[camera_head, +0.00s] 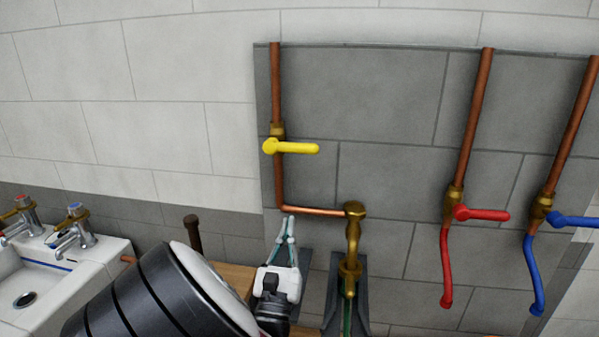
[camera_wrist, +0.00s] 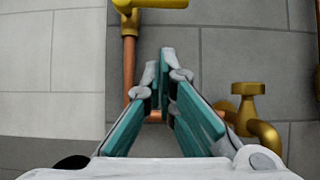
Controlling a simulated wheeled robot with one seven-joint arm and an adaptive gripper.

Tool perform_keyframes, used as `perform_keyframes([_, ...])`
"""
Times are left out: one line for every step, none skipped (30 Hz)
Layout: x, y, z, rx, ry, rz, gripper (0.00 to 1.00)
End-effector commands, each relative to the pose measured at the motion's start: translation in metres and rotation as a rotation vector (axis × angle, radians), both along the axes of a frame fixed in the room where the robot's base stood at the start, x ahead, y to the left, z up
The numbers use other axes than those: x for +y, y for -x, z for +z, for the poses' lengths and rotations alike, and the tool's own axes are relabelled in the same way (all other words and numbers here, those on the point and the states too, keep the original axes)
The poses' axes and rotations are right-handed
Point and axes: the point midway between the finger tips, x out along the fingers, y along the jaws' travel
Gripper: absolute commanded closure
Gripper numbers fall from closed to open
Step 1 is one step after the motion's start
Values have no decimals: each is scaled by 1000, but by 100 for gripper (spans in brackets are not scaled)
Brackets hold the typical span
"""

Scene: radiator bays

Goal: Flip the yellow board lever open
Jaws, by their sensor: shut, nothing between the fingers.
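The yellow board lever (camera_head: 292,147) is on a brass valve on the left copper pipe of the grey board. Its handle points right, across the pipe. In the wrist view the yellow lever (camera_wrist: 162,3) shows at the top edge, partly cut off. My gripper (camera_head: 288,218) is below the lever, near the horizontal copper pipe, with its fingers pointing up. In the wrist view my gripper (camera_wrist: 160,70) has its fingertips close together with nothing held, and it is apart from the lever.
A brass tap (camera_head: 352,250) stands just right of my gripper. Red (camera_head: 482,213) and blue (camera_head: 575,219) levers are on pipes further right. A white sink (camera_head: 85,270) with two taps is at the left. The board between the yellow and red levers is clear.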

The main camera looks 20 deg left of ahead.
Motion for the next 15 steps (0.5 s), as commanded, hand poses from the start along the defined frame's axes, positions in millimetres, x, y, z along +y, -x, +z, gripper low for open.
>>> perform_keyframes([0,0,0,0,-1,-1,100])
perform_keyframes([0,0,0,1,0,-1,100])
perform_keyframes([0,-1,0,1,-1,-2,100])
perform_keyframes([0,-1,1,1,-1,-2,100])
perform_keyframes([0,-2,1,1,-1,-2,100])
perform_keyframes([0,-4,3,1,-2,-3,100])
perform_keyframes([0,-6,4,1,-2,-3,100])
perform_keyframes([1,-8,6,1,-3,-4,100])
perform_keyframes([2,-12,9,1,-3,-4,100])
perform_keyframes([2,-15,11,0,-2,-3,100])
perform_keyframes([3,-19,14,0,-3,-4,100])
perform_keyframes([5,-25,18,0,-4,-4,100])
perform_keyframes([6,-30,21,1,-4,-4,100])
perform_keyframes([7,-34,25,0,-4,-4,100])
perform_keyframes([8,-41,30,0,-3,-5,100])
